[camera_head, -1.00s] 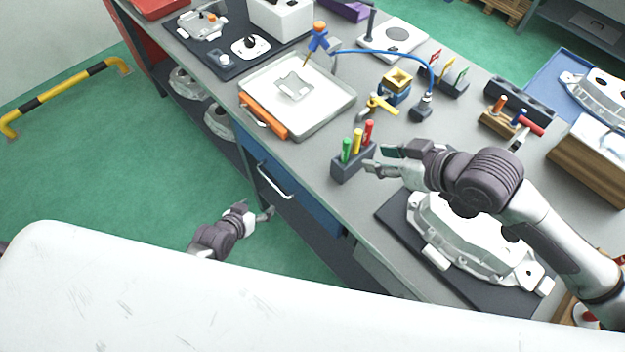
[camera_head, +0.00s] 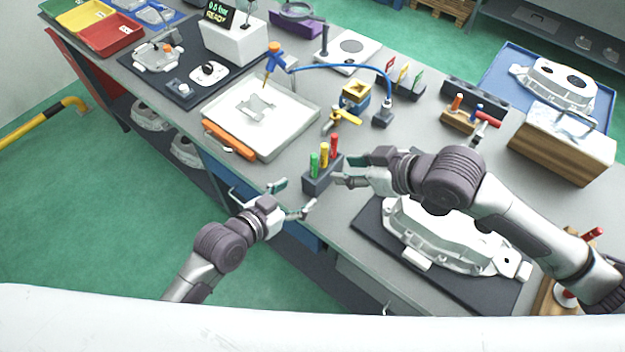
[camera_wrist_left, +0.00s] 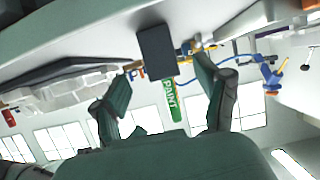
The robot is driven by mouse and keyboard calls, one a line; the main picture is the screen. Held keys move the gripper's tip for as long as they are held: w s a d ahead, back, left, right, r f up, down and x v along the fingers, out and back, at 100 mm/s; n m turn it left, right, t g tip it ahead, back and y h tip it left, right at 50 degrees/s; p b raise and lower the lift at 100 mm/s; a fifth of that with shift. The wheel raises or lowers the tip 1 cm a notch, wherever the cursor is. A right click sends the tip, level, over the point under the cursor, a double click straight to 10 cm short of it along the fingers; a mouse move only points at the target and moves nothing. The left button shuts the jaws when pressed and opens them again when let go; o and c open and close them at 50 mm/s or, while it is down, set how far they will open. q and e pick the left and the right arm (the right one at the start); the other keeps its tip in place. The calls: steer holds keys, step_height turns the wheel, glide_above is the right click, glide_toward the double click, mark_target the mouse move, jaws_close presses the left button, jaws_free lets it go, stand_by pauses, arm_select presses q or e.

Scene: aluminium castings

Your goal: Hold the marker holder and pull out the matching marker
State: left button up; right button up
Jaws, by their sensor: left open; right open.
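The dark grey marker holder (camera_head: 318,181) stands near the table's front edge. It holds a green marker (camera_head: 314,163), a yellow marker (camera_head: 324,154) and a red marker (camera_head: 334,146), all upright. My left gripper (camera_head: 293,197) is open in front of the holder at its left, by the table edge. In the left wrist view the holder (camera_wrist_left: 157,50) shows inverted beyond the open fingers, with the green marker (camera_wrist_left: 171,102) lettered PAINT. My right gripper (camera_head: 347,169) is open just right of the holder, its fingers pointing at it, apparently empty. Contact cannot be told.
A casting (camera_head: 430,235) on a dark mat lies at the right front. A block with red, yellow and green flags (camera_head: 404,90) stands behind.

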mark_target(322, 176)
arm_select(q)
steer(key=x, duration=1)
steer(key=shift+w+d+f, duration=0.2)
steer(key=shift+w, duration=0.1)
steer(key=shift+c, duration=0.2)
steer(key=c, duration=1.2)
steer(key=shift+c, duration=0.2)
